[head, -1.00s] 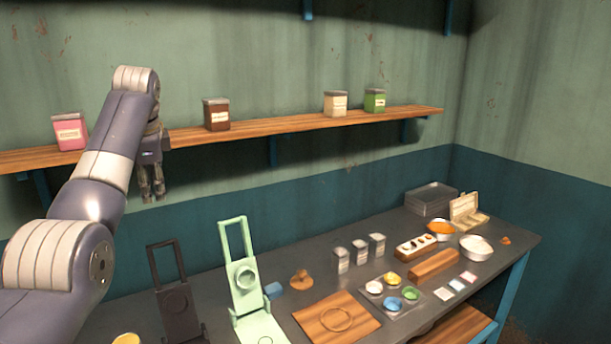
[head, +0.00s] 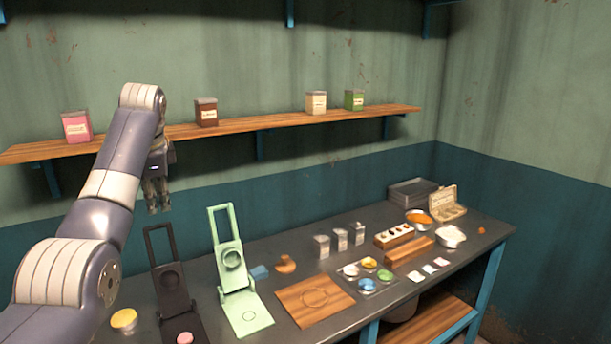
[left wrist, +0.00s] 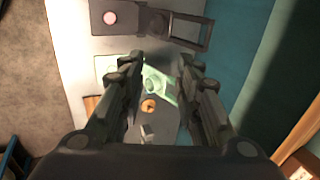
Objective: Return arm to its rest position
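My left arm comes in from the left in the head view. Its gripper (head: 158,194) hangs pointing down in front of the wall, below the shelf edge and above the back of the table. In the left wrist view the two fingers of the left gripper (left wrist: 160,80) are spread apart with nothing between them. The green press-like stand (left wrist: 152,84) shows below, beyond the fingertips. My right gripper is in neither view.
The wooden shelf (head: 285,121) holds several canisters, including a pink one (head: 77,126) near my arm. On the table stand a black stand (head: 172,285), the green stand, a wooden board (head: 300,309), dishes and small jars. The air right of my arm is clear.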

